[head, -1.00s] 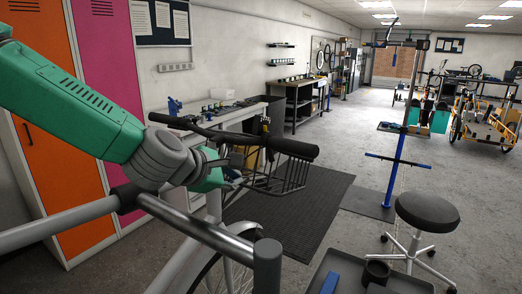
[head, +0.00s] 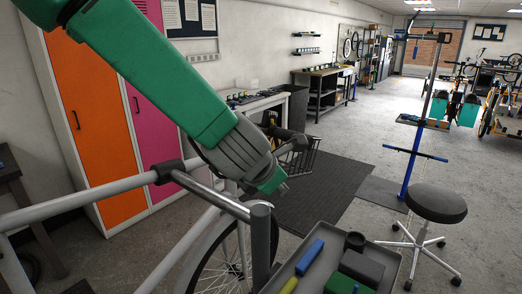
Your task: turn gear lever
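A cargo bike stands in front of me, with a grey frame tube (head: 208,194), a spoked front wheel (head: 218,265) and a black wire basket (head: 303,160). Part of its dark handlebar (head: 285,134) shows just behind my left wrist. I cannot make out the gear lever; most of the handlebar is hidden by my arm. My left arm comes down from the upper left, and the green body of my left gripper (head: 273,181) is in front of the basket's lower left side. Its fingers cannot be made out clearly. My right gripper is not in view.
A grey tray (head: 388,262) with a blue block (head: 309,257) and dark boxes is at the front. A black stool (head: 436,202) and a blue repair stand (head: 411,165) are at the right. Orange and pink lockers (head: 96,125) stand left. The floor beyond the mat (head: 325,195) is mostly clear.

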